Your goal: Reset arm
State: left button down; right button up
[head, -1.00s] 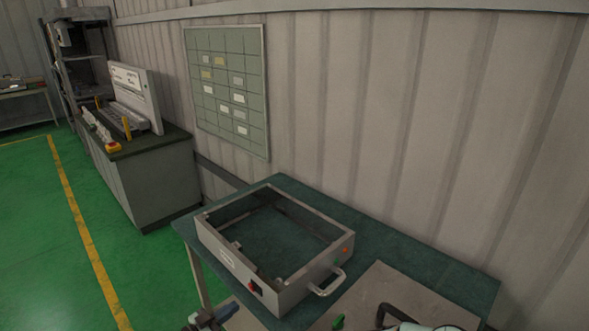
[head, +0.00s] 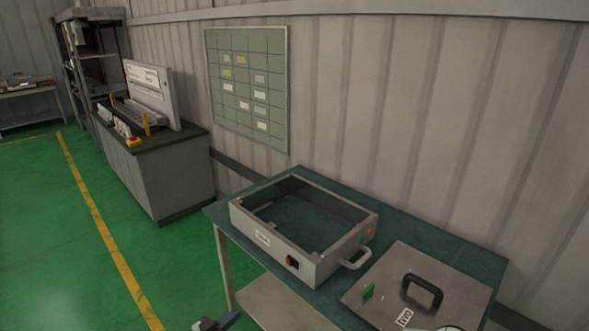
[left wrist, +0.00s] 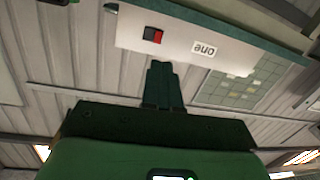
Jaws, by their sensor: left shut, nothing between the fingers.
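My left gripper (head: 217,321) shows only partly at the bottom edge of the head view, left of the table and in front of the box. In the left wrist view, its two dark green fingers (left wrist: 162,85) are together with nothing between them. The open grey metal box (head: 262,240) sits on the green-topped table, with a red switch and a side handle. Its front panel (left wrist: 180,40) appears upside down beyond the fingertips in the left wrist view.
A flat lid (head: 375,285) with a black handle and green knob lies on the table (head: 455,250), right of the box. The wall stands close behind. A grey cabinet (head: 175,180) with equipment stands at the back left. Green floor at left is clear.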

pick_arm(q)
jog(key=s+d+f+n+g+y, duration=0.2)
jog(key=s+f+n+g+y, duration=0.15)
jog(key=s+f, duration=0.35)
jog(key=s+d+f+n+g+y, duration=0.2)
jog(key=s+f+n+y, duration=0.15)
jog(key=s+f, duration=0.45)
jog(key=s+d+f+n+g, duration=0.1)
jog(key=s+g, duration=0.3)
jog(key=s, duration=0.5)
jog(key=s+d+f+n+g, duration=0.2)
jog(key=s+f+g, duration=0.2)
jog(key=s, duration=0.6)
jog(key=shift+s+f+n, duration=0.2)
jog(key=shift+f+n, duration=0.1)
pick_arm(e)
jog(key=s+d+f+n+h, duration=0.2)
jog(key=s+d+f, duration=0.3)
jog(key=s+d, duration=0.3)
jog(key=s+d+f+n+h, duration=0.2)
jog(key=s+d+f+n, duration=0.2)
jog(key=s+d, duration=0.5)
notch_tip(320, 180, down, 3)
jog(key=shift+s+r+h, duration=0.2)
jog(key=shift+s+h, duration=0.1)
jog(key=shift+s, duration=0.3)
